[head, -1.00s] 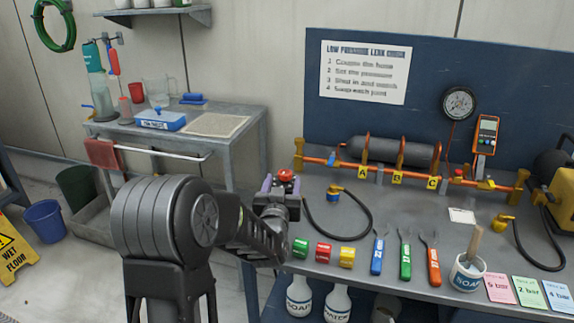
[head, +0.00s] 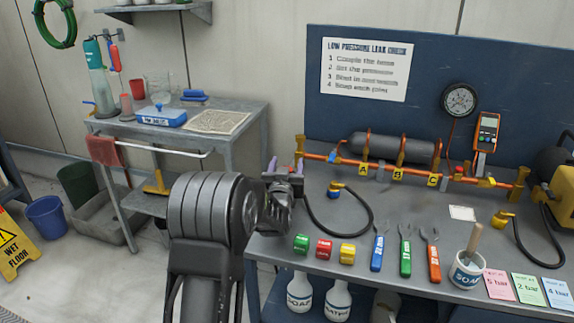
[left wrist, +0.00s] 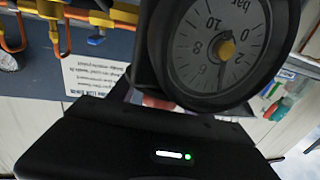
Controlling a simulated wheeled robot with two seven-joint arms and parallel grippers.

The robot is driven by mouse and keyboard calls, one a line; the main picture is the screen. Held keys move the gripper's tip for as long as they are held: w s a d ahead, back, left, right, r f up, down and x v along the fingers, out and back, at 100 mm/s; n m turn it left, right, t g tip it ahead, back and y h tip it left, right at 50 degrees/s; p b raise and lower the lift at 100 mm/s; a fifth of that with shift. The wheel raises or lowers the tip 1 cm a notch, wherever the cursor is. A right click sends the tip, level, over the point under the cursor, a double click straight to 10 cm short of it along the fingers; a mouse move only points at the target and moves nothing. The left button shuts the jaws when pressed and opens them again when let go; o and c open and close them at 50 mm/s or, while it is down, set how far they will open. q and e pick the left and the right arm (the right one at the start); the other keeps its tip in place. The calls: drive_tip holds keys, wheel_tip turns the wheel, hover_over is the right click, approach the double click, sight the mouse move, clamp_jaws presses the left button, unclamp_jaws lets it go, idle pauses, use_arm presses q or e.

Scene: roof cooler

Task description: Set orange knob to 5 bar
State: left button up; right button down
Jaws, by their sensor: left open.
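My left gripper (head: 285,169) is open at the left end of the bench, its purple-edged fingers pointing away from me. No orange knob can be made out in the head view; the gripper and wrist hide the spot in front of them. In the left wrist view, a round black pressure gauge (left wrist: 190,65) marked in bar is close by. Its needle points between the 2 and the 6; the exact value is hard to read. A dial gauge (head: 459,100) also stands at the back of the bench; I cannot tell if it is the same one. My right gripper is not in view.
An orange pipe rig (head: 465,179) with yellow end posts runs along the bench, right of my gripper. A black hose (head: 345,237), coloured blocks (head: 323,249), wrenches (head: 405,250) and a soap pot (head: 467,270) lie nearer. A grey side table (head: 240,112) stands at left.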

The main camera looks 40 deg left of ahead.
use_arm(q)
drive_tip(key=shift+c, duration=0.5)
clamp_jaws()
